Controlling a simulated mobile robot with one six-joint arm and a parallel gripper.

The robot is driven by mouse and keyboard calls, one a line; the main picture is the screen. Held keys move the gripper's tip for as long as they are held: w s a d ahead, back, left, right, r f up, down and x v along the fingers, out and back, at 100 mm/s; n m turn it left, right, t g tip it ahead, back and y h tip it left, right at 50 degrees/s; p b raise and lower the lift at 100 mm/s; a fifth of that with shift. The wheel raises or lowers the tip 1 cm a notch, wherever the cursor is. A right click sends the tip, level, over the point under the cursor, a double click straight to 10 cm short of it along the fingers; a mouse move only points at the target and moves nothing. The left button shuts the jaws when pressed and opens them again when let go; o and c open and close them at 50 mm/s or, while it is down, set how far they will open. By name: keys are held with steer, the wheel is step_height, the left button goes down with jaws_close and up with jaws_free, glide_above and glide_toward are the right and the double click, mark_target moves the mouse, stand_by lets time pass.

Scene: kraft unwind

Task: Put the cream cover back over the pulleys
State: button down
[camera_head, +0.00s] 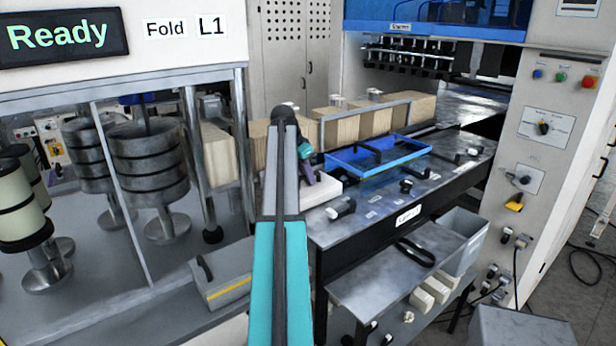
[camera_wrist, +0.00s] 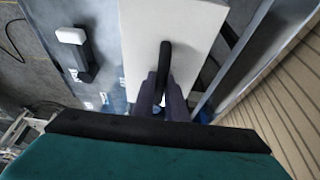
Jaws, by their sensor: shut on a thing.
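The cream cover (camera_wrist: 150,35) is a flat plate with a black bar handle (camera_wrist: 164,60). In the head view the cover (camera_head: 321,190) shows just right of my arm, at the left end of the dark metal table. My gripper (camera_wrist: 164,90) is shut on the handle, its grey-purple fingers on either side. In the head view my gripper (camera_head: 311,174) is above the cover, partly behind my arm. I cannot tell whether the cover rests on the table or hangs just above it. I cannot make out the pulleys in either view.
A blue open frame (camera_head: 345,168) lies on the table (camera_head: 420,185) right of the cover. Tan kraft stacks (camera_head: 375,122) stand behind a metal rail. Black knobs line the table's front edge. A lower grey shelf (camera_head: 365,290) juts out below. A machine with rollers stands left.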

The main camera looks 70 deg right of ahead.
stand_by(0.6)
steer(key=c, duration=1.7)
jaws_free()
steer(key=shift+f, duration=0.1)
steer(key=shift+a, duration=0.1)
steer(key=shift+b+v, duration=1.9)
steer(key=shift+v, duration=5.05)
steer(key=shift+s, duration=0.1)
